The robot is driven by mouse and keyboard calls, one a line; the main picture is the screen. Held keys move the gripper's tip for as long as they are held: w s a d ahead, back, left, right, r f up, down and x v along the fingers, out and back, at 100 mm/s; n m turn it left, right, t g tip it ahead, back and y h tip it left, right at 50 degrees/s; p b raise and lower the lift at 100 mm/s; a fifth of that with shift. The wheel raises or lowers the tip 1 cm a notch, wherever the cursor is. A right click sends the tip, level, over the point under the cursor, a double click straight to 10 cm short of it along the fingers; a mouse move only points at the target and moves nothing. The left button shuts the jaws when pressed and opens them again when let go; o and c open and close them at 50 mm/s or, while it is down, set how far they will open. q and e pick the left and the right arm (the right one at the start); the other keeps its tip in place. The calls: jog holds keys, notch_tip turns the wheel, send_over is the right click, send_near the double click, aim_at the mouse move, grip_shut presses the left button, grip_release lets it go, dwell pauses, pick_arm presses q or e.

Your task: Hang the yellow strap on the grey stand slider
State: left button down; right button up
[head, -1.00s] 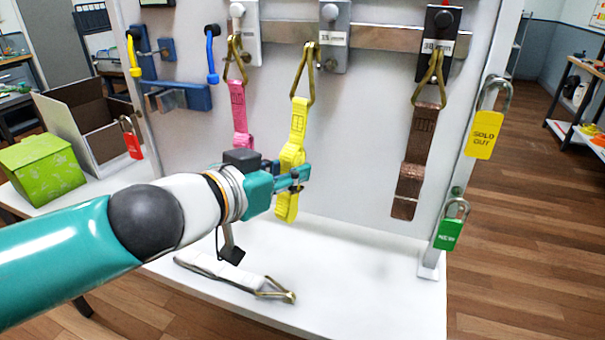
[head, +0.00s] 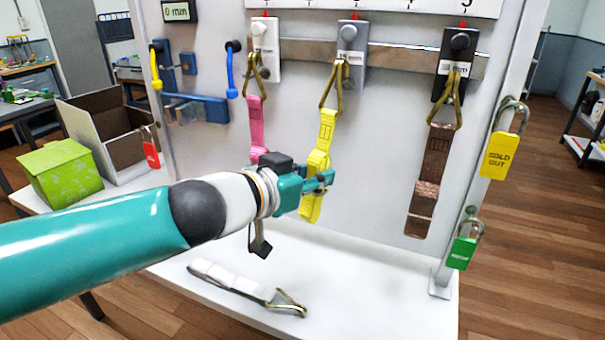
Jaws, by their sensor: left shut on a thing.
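The yellow strap (head: 320,140) hangs nearly upright in front of the board. Its brass triangular ring (head: 331,88) reaches up to the lower front of the grey slider (head: 352,55), over its label; I cannot tell for sure whether the ring is seated on a hook there. My left gripper (head: 325,181) is shut on the yellow strap's lower part, with the strap's end showing below the fingers. My right gripper is not in view.
A pink strap (head: 257,125) hangs from the white slider (head: 266,40); a brown strap (head: 430,175) hangs from the black slider (head: 456,50). A white strap (head: 235,282) lies on the table (head: 370,290). Padlocks hang at the right edge. A green box (head: 58,172) stands left.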

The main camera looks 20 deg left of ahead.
pick_arm(q)
jog(key=shift+w+f, duration=0.25)
jog(key=shift+w, duration=1)
jog(key=shift+w+f+t, duration=0.15)
jog(key=shift+w, duration=0.6)
jog(key=shift+w+f+t, duration=0.15)
jog(key=shift+w, duration=0.6)
jog(key=c, duration=0.9)
grip_release()
jog(key=shift+o, duration=0.2)
